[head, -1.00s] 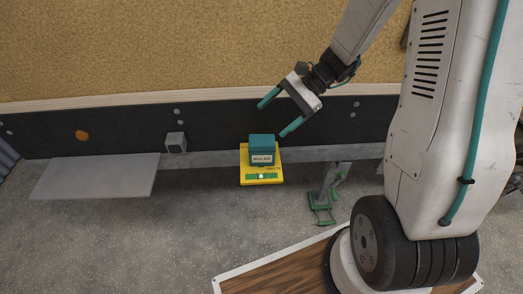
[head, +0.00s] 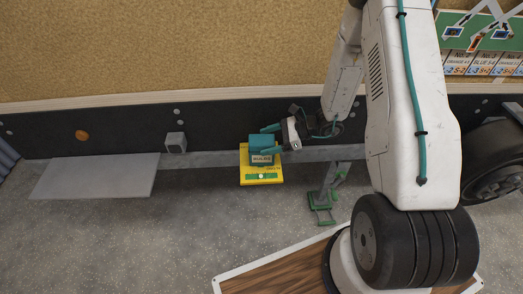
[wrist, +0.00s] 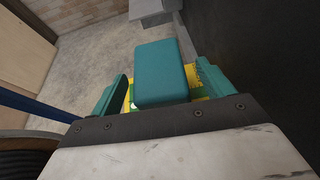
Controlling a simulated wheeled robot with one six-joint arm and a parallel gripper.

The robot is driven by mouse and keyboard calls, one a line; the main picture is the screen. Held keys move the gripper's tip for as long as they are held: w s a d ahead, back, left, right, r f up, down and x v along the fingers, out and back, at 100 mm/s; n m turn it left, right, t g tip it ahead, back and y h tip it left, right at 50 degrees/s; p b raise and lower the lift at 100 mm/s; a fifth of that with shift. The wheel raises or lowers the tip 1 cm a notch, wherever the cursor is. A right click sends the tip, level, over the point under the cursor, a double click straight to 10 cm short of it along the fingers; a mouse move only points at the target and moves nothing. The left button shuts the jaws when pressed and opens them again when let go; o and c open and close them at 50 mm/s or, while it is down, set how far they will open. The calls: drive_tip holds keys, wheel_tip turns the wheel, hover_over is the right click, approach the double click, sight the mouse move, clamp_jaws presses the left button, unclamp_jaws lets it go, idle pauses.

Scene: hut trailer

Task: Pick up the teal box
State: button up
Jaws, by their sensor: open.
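In the wrist view the teal box (wrist: 161,72) lies between the two teal fingers of my gripper (wrist: 158,95). My gripper (head: 271,139) is open and comes in from the right, with one finger on each side of the box. The yellow box shows below the teal box in the wrist view (wrist: 208,78).
A grey flat plate (head: 95,177) lies to the left, with a small grey cube (head: 176,142) by the wall. A grey and green stand (head: 322,197) is right of the yellow box. The speckled grey floor (head: 190,230) in front is clear.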

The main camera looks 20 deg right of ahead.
drive_tip(key=shift+x, duration=1.3)
drive_tip(key=shift+r, duration=0.1)
drive_tip(key=c, duration=1.1)
drive_tip(key=shift+c, duration=0.2)
drive_tip(key=shift+r, duration=0.1)
